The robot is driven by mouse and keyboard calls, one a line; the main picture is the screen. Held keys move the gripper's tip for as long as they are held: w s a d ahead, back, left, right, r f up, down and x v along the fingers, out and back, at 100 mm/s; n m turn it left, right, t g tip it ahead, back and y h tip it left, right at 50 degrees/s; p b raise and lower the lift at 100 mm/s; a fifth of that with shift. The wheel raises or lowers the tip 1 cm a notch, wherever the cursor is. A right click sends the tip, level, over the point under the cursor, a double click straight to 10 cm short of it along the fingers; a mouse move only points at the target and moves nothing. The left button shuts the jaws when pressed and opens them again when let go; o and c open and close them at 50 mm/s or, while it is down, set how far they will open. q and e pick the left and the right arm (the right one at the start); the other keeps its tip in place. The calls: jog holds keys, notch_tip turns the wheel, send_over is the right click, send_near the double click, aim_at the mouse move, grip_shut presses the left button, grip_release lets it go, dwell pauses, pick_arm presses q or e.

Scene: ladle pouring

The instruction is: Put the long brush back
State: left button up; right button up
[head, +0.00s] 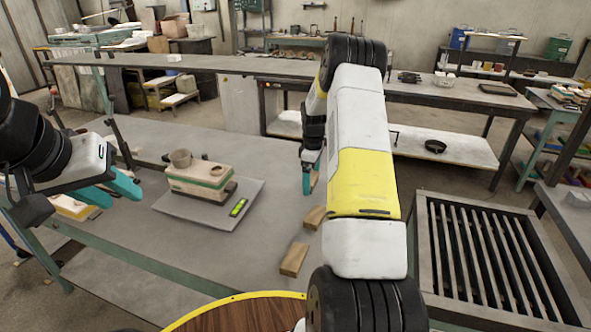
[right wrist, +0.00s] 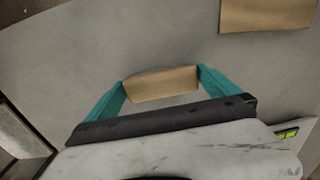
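I cannot make out a long brush for certain in either view. My right gripper (head: 309,180) is low over the grey table (head: 240,255), at a small tan wooden block (head: 315,181). In the right wrist view its teal fingers (right wrist: 160,84) stand at both ends of this block (right wrist: 160,86); whether they grip it is unclear. Two more blocks lie nearer on the table, one (head: 314,217) and another (head: 293,260). My left gripper (head: 122,192) is open and empty at the left, its fingers apart.
A yellowish piece (head: 74,208) is partly hidden behind my left gripper. A slatted grate (head: 427,240) stands at right.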

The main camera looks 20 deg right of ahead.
jog(key=s+a+r+m+t, duration=0.1)
jog(key=s+a+r, duration=0.1)
jog(key=r, duration=0.9)
jog(key=s+a+r+m, duration=0.1)
jog(key=s+a+r, duration=0.2)
jog(key=r, duration=0.7)
jog(key=s+a+r+m+t, duration=0.25)
jog(key=s+a+r, duration=0.35)
jog(key=s+r, duration=0.35)
jog(key=s+a+m+t+y, duration=0.1)
jog(key=s+a+m, duration=0.1)
jog(key=s, duration=0.7)
jog(key=s+a+m+t+y, duration=0.1)
jog(key=s+a+m, duration=0.2)
jog(key=s, duration=0.7)
jog(key=shift+s+a+f+t, duration=0.2)
jog(key=shift+a+f+t, duration=0.2)
jog(key=shift+a, duration=0.6)
jog(key=shift+m, duration=0.25)
